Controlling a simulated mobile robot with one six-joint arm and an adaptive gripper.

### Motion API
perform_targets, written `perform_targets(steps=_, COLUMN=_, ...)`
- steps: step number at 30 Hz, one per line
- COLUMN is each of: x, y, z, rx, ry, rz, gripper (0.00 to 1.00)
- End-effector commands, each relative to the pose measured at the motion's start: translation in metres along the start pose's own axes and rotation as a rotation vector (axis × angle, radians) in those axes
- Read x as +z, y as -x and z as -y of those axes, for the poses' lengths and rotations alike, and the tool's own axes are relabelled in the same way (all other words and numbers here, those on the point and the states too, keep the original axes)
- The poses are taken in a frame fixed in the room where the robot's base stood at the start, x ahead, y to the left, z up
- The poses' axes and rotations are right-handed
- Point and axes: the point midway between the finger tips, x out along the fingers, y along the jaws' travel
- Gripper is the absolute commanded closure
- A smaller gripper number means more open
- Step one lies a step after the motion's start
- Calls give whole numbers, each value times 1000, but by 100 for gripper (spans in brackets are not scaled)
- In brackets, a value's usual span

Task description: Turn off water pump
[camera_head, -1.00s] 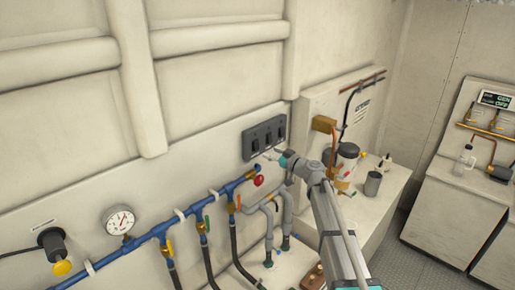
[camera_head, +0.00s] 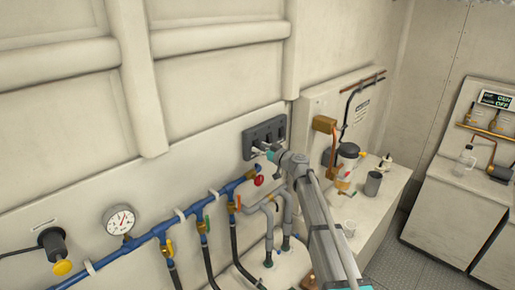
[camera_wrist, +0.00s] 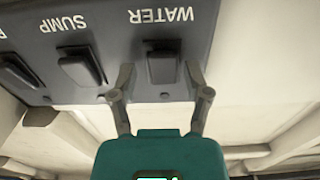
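A dark grey switch panel (camera_head: 264,132) is mounted on the pale wall. In the wrist view the panel (camera_wrist: 118,38) appears upside down, with rocker switches labelled WATER and SUMP and a third whose label is cut off. The WATER switch (camera_wrist: 162,66) lies between the fingers of my gripper (camera_wrist: 160,78). The fingers are apart, one on each side of the switch, and hold nothing. I cannot tell whether they touch the panel. In the head view my gripper (camera_head: 258,148) is at the panel's lower edge and hides part of it.
Below the panel run a blue pipe (camera_head: 150,234) with valves and hoses, a red knob (camera_head: 259,181) and grey pipes (camera_head: 268,222). A pressure gauge (camera_head: 119,219) is at left.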

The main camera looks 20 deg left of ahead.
Motion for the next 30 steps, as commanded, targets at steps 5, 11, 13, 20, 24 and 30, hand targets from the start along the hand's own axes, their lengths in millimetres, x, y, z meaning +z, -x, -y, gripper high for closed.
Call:
perform_targets(steps=5, x=0, y=0, z=0, rx=0, ry=0, rz=0, gripper=81)
perform_targets(steps=11, x=0, y=0, z=-1, rx=2, ry=0, rz=-1, gripper=100)
perform_targets(steps=13, x=0, y=0, z=-2, rx=3, ry=-1, rz=-3, gripper=100)
perform_targets(steps=20, x=5, y=-1, z=-2, rx=2, ry=-2, rz=-52, gripper=100)
perform_targets(steps=24, x=7, y=-1, z=-3, rx=3, ry=-3, rz=-110, gripper=100)
perform_targets(steps=30, x=9, y=-2, z=-3, rx=4, ry=-3, rz=-194, gripper=100)
